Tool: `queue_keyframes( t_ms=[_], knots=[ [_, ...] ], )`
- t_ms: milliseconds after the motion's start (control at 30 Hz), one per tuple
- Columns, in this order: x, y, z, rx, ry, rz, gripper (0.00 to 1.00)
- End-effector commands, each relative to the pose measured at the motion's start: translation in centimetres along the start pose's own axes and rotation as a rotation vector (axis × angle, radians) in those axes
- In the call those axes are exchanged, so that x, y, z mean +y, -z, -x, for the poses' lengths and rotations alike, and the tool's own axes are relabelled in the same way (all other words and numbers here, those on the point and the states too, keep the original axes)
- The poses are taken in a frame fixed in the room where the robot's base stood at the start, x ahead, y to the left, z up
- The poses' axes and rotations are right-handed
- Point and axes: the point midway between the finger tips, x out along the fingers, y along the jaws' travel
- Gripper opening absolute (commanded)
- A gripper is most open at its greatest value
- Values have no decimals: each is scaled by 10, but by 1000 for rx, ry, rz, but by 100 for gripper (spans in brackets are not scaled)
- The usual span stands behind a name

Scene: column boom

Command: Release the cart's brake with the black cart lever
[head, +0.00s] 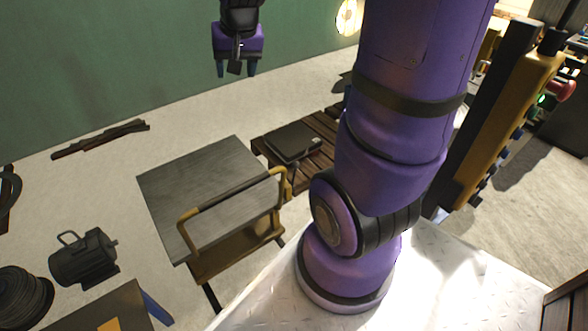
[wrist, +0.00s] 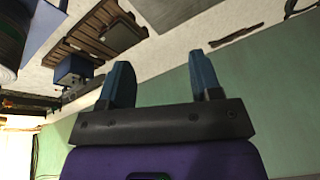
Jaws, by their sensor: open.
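The cart (head: 190,180) stands on the floor left of centre in the head view. It has a flat grey top, a yellow push handle (head: 185,238) with a dark grip bar, and a yellow lower shelf. I cannot make out a separate black lever on it. My gripper (head: 237,70) hangs high near the green wall, beyond the cart and apart from it. Its two blue fingers are spread with nothing between them, as the wrist view (wrist: 162,82) also shows. A grey panel, probably the cart top (wrist: 168,12), shows at the top of the wrist view.
A wooden pallet (head: 325,124) with a dark flat case (head: 292,142) lies right of the cart. A dark motor (head: 84,257) and a black coil (head: 22,298) stand at left. Dark planks (head: 100,138) lie near the green wall (head: 100,70).

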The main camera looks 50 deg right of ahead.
Motion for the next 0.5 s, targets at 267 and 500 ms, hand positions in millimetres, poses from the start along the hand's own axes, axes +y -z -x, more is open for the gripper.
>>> queue_keyframes(
  t_ms=[267, 500],
  knots=[
    [49, 38, -94, -44, -29, -255, 58],
    [103, 50, -177, -72, -51, -482, 58]
  ],
)
